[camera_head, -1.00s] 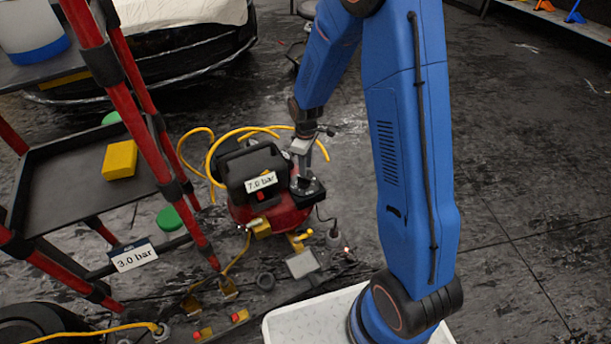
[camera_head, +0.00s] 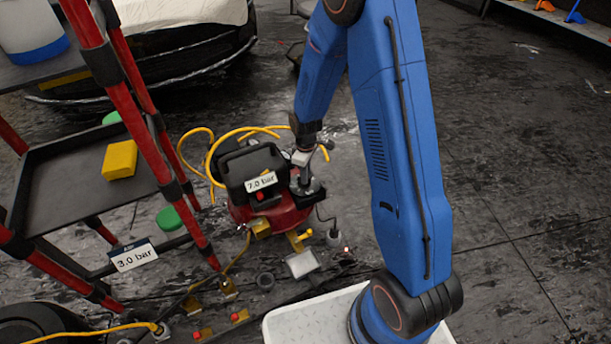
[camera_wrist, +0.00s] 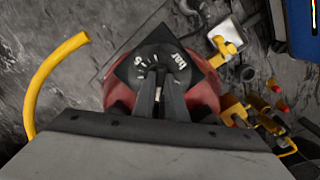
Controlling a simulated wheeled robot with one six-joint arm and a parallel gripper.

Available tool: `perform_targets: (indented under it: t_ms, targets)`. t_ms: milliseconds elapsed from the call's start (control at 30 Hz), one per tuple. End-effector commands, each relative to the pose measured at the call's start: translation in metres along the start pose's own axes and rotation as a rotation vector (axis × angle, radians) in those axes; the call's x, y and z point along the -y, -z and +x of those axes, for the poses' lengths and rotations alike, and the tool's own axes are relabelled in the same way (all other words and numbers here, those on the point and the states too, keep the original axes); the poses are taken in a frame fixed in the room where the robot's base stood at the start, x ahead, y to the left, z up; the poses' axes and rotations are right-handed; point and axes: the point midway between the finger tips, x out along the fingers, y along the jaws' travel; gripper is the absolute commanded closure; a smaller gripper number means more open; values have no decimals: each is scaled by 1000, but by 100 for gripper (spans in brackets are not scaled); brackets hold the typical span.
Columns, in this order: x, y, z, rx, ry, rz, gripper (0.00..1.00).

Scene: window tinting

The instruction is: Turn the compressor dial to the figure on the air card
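The compressor (camera_head: 270,214) is red with a black housing and stands on the floor. A white label on it (camera_head: 262,181) reads 7.0 bar. The air card (camera_head: 133,257) on the red-framed cart reads 3.0 bar. My gripper (camera_head: 307,186) points down over the compressor's right side. In the wrist view, the dark dial (camera_wrist: 155,65) has white marks and the word bar. My gripper's two fingers (camera_wrist: 160,88) stand close together over the dial's middle. They hide its centre, and I cannot tell whether they grip a knob.
The cart (camera_head: 80,190) stands left, with a yellow block (camera_head: 119,160) on its shelf. A yellow hose (camera_head: 212,165) loops behind the compressor. Yellow fittings and a pale pad (camera_head: 301,264) lie in front. Open floor (camera_head: 510,200) is at the right.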

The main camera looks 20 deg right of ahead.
Motion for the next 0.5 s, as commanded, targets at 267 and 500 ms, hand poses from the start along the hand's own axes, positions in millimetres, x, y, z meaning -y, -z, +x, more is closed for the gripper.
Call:
perform_targets:
  t_ms: [267, 500]
  targets:
    - [0, 0, 0, 0, 0, 22, 100]
    - [1, 0, 0, 0, 0, 135, 100]
